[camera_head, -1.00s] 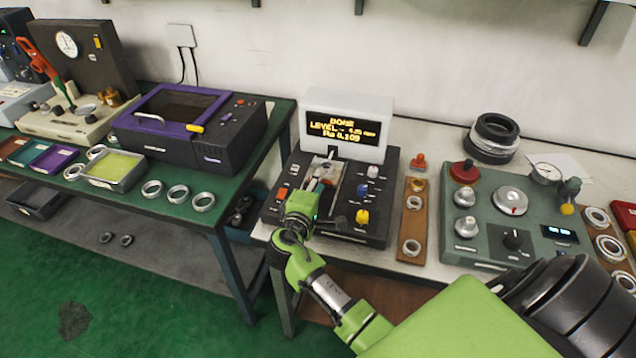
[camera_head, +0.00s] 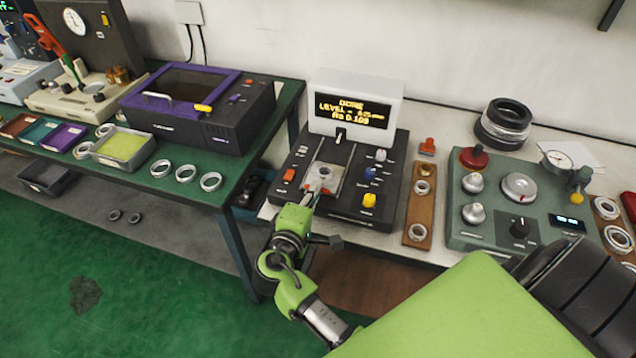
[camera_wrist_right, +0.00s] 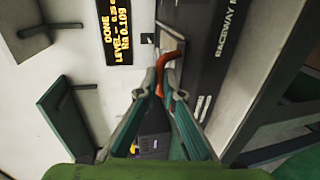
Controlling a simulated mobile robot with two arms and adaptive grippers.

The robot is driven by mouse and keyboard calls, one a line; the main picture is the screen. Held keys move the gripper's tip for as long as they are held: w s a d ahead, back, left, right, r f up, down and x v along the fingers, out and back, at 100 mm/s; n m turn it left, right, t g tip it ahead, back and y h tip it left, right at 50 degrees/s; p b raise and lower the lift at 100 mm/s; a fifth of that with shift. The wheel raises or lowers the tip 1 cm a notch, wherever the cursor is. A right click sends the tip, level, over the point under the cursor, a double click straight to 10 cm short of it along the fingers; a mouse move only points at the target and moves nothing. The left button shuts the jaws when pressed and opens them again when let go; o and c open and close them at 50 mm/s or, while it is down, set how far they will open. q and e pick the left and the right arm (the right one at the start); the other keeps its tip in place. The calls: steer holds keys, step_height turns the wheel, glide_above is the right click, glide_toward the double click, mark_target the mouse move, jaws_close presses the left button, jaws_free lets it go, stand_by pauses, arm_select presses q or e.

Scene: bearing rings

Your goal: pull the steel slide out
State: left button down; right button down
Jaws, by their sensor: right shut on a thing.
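The steel slide (camera_head: 327,186) is a pale metal plate in the channel of the black instrument (camera_head: 358,206), with a ring (camera_head: 324,172) on it. My right gripper (camera_head: 314,197) reaches the slide's front end from below in the head view. In the right wrist view its green fingers (camera_wrist_right: 167,85) close together around a curved red-orange handle (camera_wrist_right: 170,66). The handle is at the slide's end, and its lower part is hidden between the fingers. My left gripper is not in view.
The white display (camera_head: 352,105) reading DONE stands behind the slide. A wooden strip with rings (camera_head: 420,210) and a grey-green instrument (camera_head: 510,200) are to the right. A purple-lidded box (camera_head: 190,105) is on the green table to the left. Open floor lies in front.

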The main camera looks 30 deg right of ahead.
steer(key=shift+s+a+f, duration=0.1)
steer(key=shift+a+f, duration=0.05)
steer(key=c, duration=2.3)
jaws_free()
steer(key=shift+o, duration=0.7)
steer(key=shift+s+a, duration=0.1)
steer(key=v, duration=0.7)
steer(key=shift+s+a, duration=0.15)
steer(key=shift+s, duration=0.05)
